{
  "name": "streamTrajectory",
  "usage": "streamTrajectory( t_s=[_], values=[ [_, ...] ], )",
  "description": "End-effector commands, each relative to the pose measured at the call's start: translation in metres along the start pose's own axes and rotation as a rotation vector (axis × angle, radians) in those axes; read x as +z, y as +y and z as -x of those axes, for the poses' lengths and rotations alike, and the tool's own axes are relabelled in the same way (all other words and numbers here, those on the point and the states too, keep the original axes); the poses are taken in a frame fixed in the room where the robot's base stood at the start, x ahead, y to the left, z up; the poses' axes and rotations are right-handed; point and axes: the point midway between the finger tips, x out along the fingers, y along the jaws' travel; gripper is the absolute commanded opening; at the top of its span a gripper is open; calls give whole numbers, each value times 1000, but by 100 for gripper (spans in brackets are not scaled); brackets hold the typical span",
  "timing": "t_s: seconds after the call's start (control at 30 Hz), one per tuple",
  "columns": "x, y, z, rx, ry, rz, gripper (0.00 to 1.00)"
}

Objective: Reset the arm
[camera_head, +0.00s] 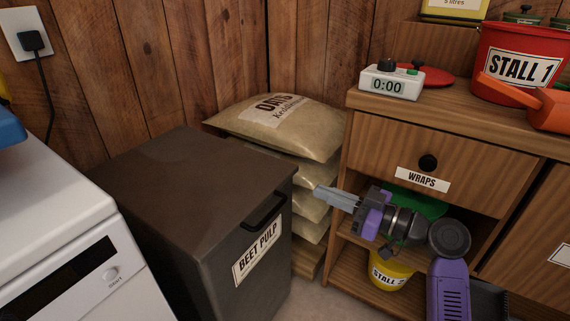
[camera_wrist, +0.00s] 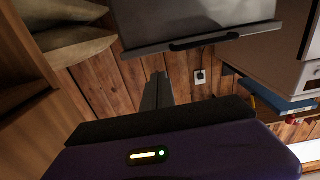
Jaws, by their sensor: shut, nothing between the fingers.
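My gripper (camera_head: 318,191) is in the middle right of the head view, in front of the wooden cabinet's open shelf. Its grey fingers point left toward the feed sacks and the dark bin. The fingers are shut together with nothing between them. In the wrist view my gripper's fingers (camera_wrist: 158,92) also show close together against the plank wall, above my purple hand. The purple forearm below partly hides the cabinet's lower shelves.
A dark BEET PULP bin (camera_head: 190,200) stands left of my gripper. Stacked sacks (camera_head: 285,125) stand behind. The wooden cabinet (camera_head: 440,115) carries a timer (camera_head: 392,81), a red STALL 1 bucket (camera_head: 515,65) and an orange scoop (camera_head: 540,104). A yellow STALL 2 bucket (camera_head: 390,272) sits below.

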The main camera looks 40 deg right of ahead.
Motion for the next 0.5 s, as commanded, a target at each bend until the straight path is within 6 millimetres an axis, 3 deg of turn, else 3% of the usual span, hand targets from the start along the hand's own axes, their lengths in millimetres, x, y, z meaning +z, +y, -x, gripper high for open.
streamTrajectory(
  t_s=[0.3, 0.37, 0.5],
  values=[
    [-1, 2, 1, 8, 6, -29, 0],
    [-4, 11, 1, 44, 16, -64, 0],
    [-12, 47, 8, 210, 37, -128, 0]
  ],
)
